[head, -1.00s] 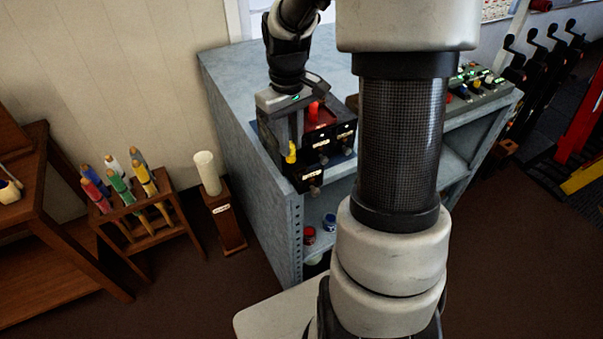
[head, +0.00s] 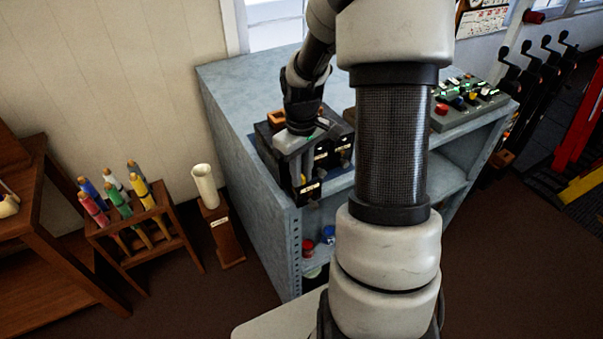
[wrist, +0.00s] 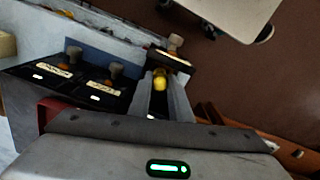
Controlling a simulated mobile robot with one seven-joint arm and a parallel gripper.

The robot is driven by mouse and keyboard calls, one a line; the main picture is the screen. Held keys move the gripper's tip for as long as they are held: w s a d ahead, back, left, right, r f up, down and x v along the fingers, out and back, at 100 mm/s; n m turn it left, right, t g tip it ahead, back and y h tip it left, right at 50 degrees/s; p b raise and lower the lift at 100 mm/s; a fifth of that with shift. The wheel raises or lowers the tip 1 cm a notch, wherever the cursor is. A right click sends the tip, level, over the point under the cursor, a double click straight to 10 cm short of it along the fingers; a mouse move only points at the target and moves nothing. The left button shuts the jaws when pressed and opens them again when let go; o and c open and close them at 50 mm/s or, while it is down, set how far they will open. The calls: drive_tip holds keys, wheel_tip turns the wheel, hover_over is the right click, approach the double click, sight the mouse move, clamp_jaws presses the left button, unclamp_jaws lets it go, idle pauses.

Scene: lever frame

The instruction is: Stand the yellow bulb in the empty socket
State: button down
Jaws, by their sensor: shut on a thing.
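My gripper (wrist: 161,78) is shut on the yellow bulb (wrist: 160,84), which shows as a small yellow end between the two fingers in the wrist view. In the head view my gripper (head: 298,180) points down at the front left of the black box (head: 325,160) on the grey cabinet, and the bulb is hidden there. In the wrist view the black box (wrist: 62,80) has pale labels and knob-like ends on its front. One labelled unit (wrist: 172,60) lies just beyond the fingertips. I cannot make out which socket is empty, or whether the bulb touches one.
The grey cabinet (head: 235,100) bears the box and a control panel (head: 465,105). A wooden rack (head: 150,230) of coloured handles and a post with a white cylinder (head: 205,185) stand to the left. Red and blue pots sit on a shelf below. Levers stand at far right.

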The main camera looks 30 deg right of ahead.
drive_tip(key=c, duration=1.6)
unclamp_jaws()
wheel_tip(320, 180, up, 12)
drive_tip(key=shift+r, duration=0.1)
